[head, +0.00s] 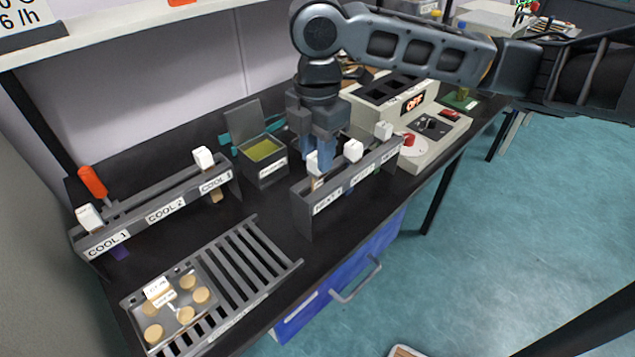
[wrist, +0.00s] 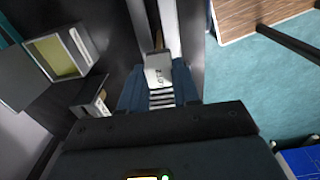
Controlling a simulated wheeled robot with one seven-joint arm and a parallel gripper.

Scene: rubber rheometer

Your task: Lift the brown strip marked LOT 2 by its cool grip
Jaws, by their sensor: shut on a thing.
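My gripper (head: 318,156) points down over the near end of the grey rack (head: 303,208), at its NEXT 1 label. Its blue fingers are shut on a white grip (head: 312,163). In the wrist view this white grip (wrist: 158,72) sits between the fingertips (wrist: 159,88), with small lettering that seems to read LOT 2. A small piece of the brown strip (head: 317,184) shows below the grip at the rack. Most of the strip is hidden by the rack, and I cannot tell whether it is clear of its slot.
Two more white grips (head: 353,150) (head: 383,130) stand along the same rack.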

